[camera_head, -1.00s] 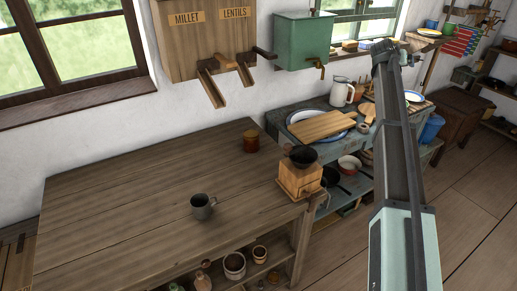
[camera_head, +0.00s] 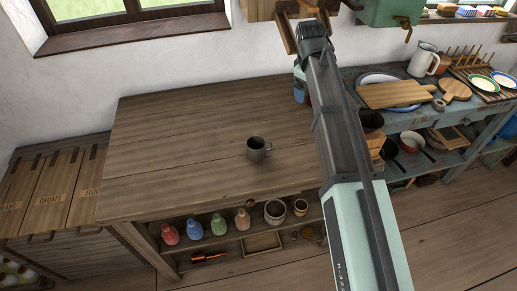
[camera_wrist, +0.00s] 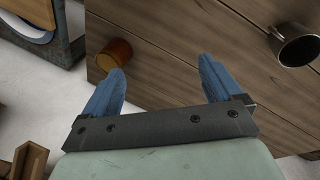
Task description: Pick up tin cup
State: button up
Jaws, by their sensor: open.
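The tin cup (camera_head: 257,148) is a dark grey metal mug. It stands upright on the wooden table (camera_head: 180,130), left of my arm in the head view, with its handle to the left. In the wrist view the tin cup (camera_wrist: 295,46) shows at the upper right, apart from my fingers. My gripper (camera_wrist: 160,82) has two blue fingers spread wide with nothing between them. In the head view the fingers are largely hidden behind my arm.
A brown lidded jar (camera_wrist: 114,53) stands on the table near my left finger in the wrist view. A wooden grinder (camera_head: 373,140) is partly hidden by my arm. The counter at right holds a cutting board (camera_head: 395,93) and a pitcher (camera_head: 423,60). The table's left part is clear.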

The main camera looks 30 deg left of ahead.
jog(key=s+a+f+n+g, duration=0.1)
jog(key=s+a+n+g, duration=0.2)
jog(key=s, duration=0.6)
jog(key=s+a+f+n, duration=0.25)
jog(key=s+a, duration=0.25)
jog(key=s, duration=0.4)
send_near(259, 147)
jog(key=shift+n, duration=0.45)
jog(key=shift+s+d+f, duration=0.2)
jog(key=shift+s+f, duration=0.15)
jog(key=shift+f, duration=0.85)
jog(key=shift+s+d+f, duration=0.25)
jog(key=shift+s+f, duration=0.1)
jog(key=shift+f, duration=0.9)
jog(key=shift+s+d+f, duration=0.2)
jog(key=shift+s+f, duration=0.1)
jog(key=shift+f, duration=0.9)
jog(key=c, duration=1)
